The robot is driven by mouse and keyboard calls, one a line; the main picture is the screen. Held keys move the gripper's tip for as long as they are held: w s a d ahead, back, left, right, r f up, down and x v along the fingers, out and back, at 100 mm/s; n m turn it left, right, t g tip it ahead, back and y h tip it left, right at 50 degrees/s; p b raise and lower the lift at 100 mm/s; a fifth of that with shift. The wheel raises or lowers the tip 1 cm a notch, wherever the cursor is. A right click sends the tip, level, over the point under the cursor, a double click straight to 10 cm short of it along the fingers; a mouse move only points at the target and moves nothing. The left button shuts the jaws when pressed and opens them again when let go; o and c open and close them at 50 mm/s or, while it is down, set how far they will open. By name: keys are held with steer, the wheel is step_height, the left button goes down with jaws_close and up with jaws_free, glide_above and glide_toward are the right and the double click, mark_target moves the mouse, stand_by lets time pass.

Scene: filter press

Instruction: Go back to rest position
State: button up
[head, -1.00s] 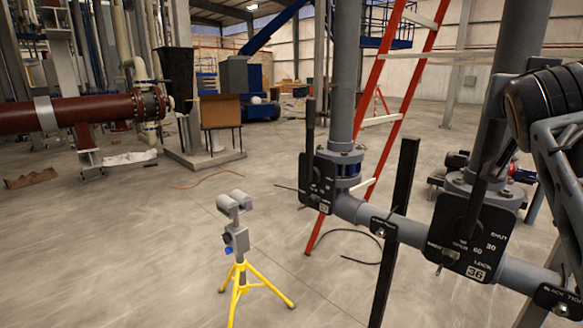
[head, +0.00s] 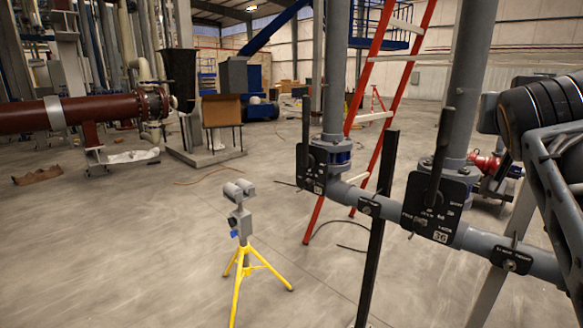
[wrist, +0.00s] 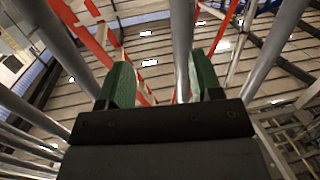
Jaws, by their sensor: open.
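My gripper (wrist: 158,85) shows in the wrist view with its two green-faced fingers apart and nothing between them. It points up toward the ceiling, with grey pipes and red ladder rails beyond. In the head view my arm is at the right edge, and the gripper itself is out of the picture there. Left of the arm stand two valves with black plates and upright levers, a nearer one marked 36 (head: 437,208) and a farther one (head: 312,168), on a grey horizontal pipe (head: 345,193).
A yellow tripod stand (head: 243,268) with a grey head is on the floor left of the pipes. A black post (head: 378,235) and a red ladder (head: 375,100) stand by the valves. A dark red pipe (head: 100,108) is at the left. The floor at front left is clear.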

steer(key=w+a+f+n+g+y+p, duration=0.1)
steer(key=a+f+n+g+y, duration=0.15)
steer(key=f, duration=0.85)
steer(key=w+a+f+n+g+y+p, duration=0.1)
steer(key=a+f+g+y, duration=0.2)
steer(key=f, duration=0.8)
steer(key=s+a+f+n+g+y+p, duration=0.1)
steer(key=s+a+f+g+y, duration=0.1)
steer(key=s+a+f, duration=0.2)
steer(key=s+a+f+n+g+y+p, duration=0.2)
steer(key=s+a+f, duration=0.3)
steer(key=f, duration=0.6)
steer(key=a+g, duration=0.1)
steer(key=a, duration=0.1)
steer(key=shift+a+f+p, duration=0.3)
steer(key=shift+a, duration=0.05)
steer(key=shift+w+y, duration=0.15)
steer(key=shift+y, duration=0.1)
steer(key=shift+c, duration=0.2)
